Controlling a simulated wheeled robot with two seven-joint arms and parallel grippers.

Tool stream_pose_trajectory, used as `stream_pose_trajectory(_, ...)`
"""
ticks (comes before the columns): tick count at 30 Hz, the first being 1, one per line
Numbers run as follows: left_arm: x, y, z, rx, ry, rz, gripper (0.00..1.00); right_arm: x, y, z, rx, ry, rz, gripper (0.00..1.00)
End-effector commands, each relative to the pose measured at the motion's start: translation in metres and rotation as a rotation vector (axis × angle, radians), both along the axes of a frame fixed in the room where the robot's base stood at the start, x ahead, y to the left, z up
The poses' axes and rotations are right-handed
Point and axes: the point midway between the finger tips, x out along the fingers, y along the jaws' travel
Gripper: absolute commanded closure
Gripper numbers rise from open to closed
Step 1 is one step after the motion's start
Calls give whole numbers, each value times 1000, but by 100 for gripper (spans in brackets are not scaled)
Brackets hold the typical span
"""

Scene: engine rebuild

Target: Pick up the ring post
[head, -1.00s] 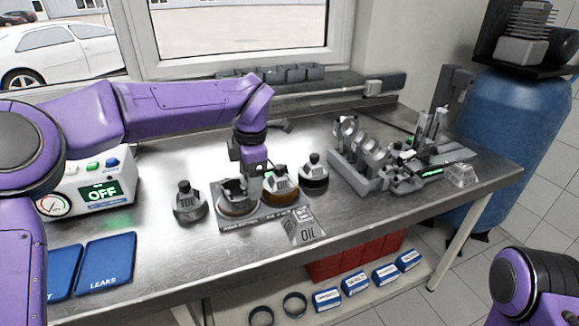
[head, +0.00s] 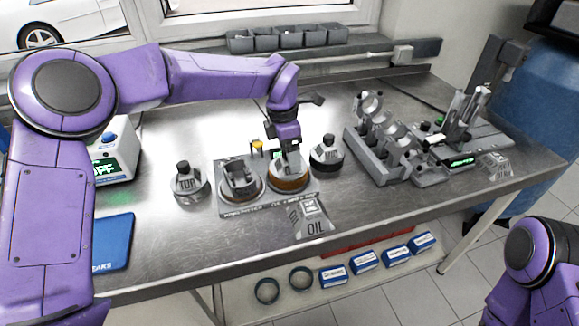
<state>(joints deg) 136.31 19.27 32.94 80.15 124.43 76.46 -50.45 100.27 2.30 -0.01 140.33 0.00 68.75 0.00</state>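Several dark knobbed ring posts stand on the steel bench in the head view. Another post, with lettering that looks like MID (head: 327,156), stands to the right behind the tray. The tray holds a dark open holder (head: 241,181) on the left and an orange-brown banded post (head: 288,181) on the right. My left gripper (head: 288,158) points down over this banded post and hides its top. I cannot tell whether its fingers touch or grip it. My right gripper is out of view.
A grey piston rack (head: 381,150) and a fixture with a green display (head: 457,161) stand to the right. Grey bins (head: 290,38) line the back. Bare bench lies left of the TOP post.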

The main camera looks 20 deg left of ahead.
Motion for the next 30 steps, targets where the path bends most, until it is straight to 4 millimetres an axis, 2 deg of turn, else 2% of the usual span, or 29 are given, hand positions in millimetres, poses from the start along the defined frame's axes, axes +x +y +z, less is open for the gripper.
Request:
stream_pose_trajectory(7, 0, 0, -4, -2, -2, 2, 22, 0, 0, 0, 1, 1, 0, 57)
stream_pose_trajectory(8, 0, 0, -4, -1, -2, 2, 28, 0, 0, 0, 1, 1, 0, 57)
stream_pose_trajectory(12, 0, 0, -4, -2, -1, 2, 74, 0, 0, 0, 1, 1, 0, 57)
stream_pose_trajectory(15, 0, 0, -4, -2, -1, 2, 100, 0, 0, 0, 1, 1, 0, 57)
stream_pose_trajectory(30, -1, 0, -7, 0, 6, 1, 100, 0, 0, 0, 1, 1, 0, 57)
